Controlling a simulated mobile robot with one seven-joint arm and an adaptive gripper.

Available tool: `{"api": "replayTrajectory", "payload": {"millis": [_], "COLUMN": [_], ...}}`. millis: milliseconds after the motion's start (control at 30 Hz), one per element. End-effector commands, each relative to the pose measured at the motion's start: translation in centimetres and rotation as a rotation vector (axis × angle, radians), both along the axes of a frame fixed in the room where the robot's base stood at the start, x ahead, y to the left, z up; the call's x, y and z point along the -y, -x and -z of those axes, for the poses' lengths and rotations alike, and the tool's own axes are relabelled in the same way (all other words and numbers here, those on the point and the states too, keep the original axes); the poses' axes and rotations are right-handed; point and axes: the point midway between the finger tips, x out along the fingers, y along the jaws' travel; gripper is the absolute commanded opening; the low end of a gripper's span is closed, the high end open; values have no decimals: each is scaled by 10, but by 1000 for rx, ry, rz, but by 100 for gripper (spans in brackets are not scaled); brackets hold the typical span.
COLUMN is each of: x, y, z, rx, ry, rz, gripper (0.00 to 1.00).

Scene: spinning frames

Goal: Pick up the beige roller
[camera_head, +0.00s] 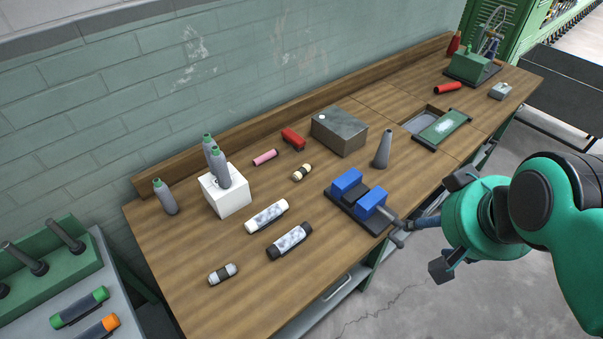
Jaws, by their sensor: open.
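A small beige roller (302,172) with a dark band round its middle lies on the wooden workbench (190,275), in front of a grey metal box.
A cream-ended roller (266,216), a black-ended one (289,241) and a grey one (223,273) lie nearer the front. A white holder (223,193) is left.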

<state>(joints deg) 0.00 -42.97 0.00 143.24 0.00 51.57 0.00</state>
Motion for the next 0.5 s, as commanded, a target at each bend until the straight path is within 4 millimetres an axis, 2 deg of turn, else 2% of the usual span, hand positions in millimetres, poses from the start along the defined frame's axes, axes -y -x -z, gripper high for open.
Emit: {"api": "replayTrajectory", "payload": {"millis": [267,500], "x": [-1,-6], "y": [-3,-26], "z": [-2,-12], "rx": [-2,-27], "ry": [-2,-22], "rz": [2,24], "gripper": [61,61]}}
